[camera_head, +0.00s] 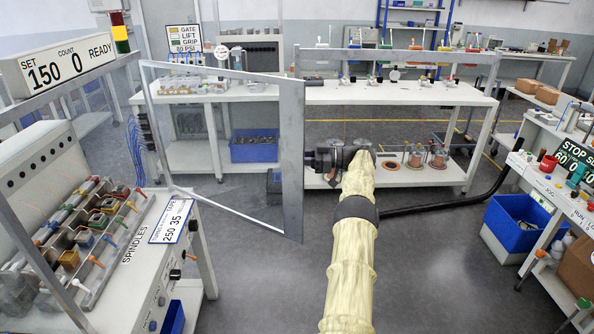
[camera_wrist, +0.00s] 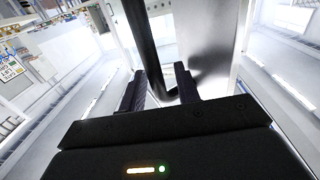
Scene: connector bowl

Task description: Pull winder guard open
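The winder guard (camera_head: 297,160) is a clear panel in a grey metal frame. In the head view it stands swung out from the winder (camera_head: 120,225), at an angle over the floor. My gripper (camera_head: 315,160) is at the guard's right-hand upright, partly hidden by my wrist. In the wrist view a black bar handle (camera_wrist: 142,40) runs down from the top against the guard's grey upright (camera_wrist: 205,55). Its lower end passes between my two fingers (camera_wrist: 162,85), which stand close on either side of it. Exact finger contact is hard to see.
The winder bench with its spindles and label stands at left. A white workbench (camera_head: 400,92) with shelves runs behind the guard. A blue bin (camera_head: 515,220) and another bench (camera_head: 560,200) are at right. The grey floor around my arm is clear.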

